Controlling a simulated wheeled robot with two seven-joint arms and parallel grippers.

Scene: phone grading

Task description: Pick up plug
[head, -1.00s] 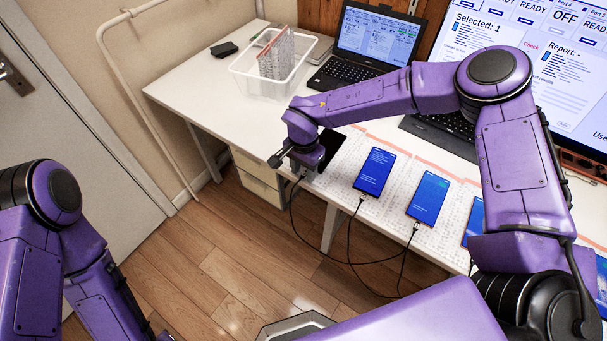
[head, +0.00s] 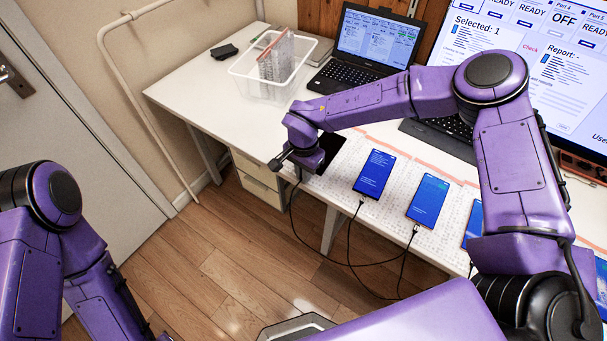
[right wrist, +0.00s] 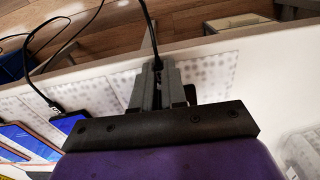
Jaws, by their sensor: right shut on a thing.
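The plug (right wrist: 158,64) is a small dark cable end between the two grey fingers of my right gripper (right wrist: 158,78) in the right wrist view. Its black cable runs away from the fingers past the table edge. In the head view my right gripper (head: 298,167) is at the table's front edge, by a dark-screened phone (head: 331,146), and its fingers are mostly hidden by my wrist. The cable (head: 292,205) hangs below it towards the floor. Only part of my left arm shows; its gripper is out of view.
Several lit blue phones (head: 374,174) lie along the front edge on white dotted mats, with cables plugged in. A clear bin (head: 262,87), a laptop (head: 345,75) and a large monitor (head: 535,75) stand farther back.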

